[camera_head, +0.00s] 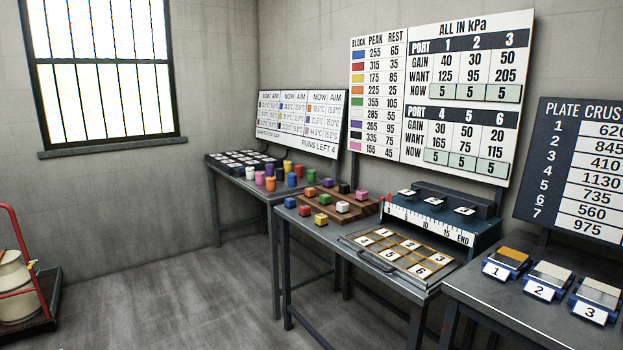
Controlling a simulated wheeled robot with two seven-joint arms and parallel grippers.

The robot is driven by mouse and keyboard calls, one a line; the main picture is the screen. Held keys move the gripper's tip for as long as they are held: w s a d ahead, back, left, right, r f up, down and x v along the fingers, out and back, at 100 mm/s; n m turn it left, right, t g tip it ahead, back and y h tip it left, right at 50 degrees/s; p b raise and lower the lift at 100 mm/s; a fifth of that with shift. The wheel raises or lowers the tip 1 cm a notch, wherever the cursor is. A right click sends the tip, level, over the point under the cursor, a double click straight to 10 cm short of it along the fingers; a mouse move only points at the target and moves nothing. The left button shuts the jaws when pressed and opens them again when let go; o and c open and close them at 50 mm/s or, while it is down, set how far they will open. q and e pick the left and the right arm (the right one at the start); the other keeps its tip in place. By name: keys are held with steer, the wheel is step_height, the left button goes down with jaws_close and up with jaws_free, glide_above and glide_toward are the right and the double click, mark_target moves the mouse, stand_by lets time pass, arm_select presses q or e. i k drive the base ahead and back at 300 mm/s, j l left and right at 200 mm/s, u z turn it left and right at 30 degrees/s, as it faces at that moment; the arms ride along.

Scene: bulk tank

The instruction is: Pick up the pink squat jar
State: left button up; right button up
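A small pink jar (260,177) stands upright in a cluster of coloured jars on the far table, at its front left. It is small in the picture, so I cannot clearly tell whether it is squat or tall. A white jar (249,172) is to its left and an orange jar (270,184) is close on its right. Neither of my grippers is in view.
The far grey table (235,189) also bears a dark rack (240,161). Nearer, a wooden board (335,206) holds coloured blocks, including a pink block (361,195). A numbered tray (385,265) lies in front.

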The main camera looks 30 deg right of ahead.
mark_target(260, 175)
steer(key=i+j+z, duration=0.2)
steer(key=i, duration=3.15)
steer(key=i+z, duration=0.35)
steer(key=i, duration=0.15)
steer(key=i+j+z, duration=0.35)
steer(key=i, duration=0.15)
steer(key=i+j+z, duration=0.35)
steer(key=i+j, duration=0.3)
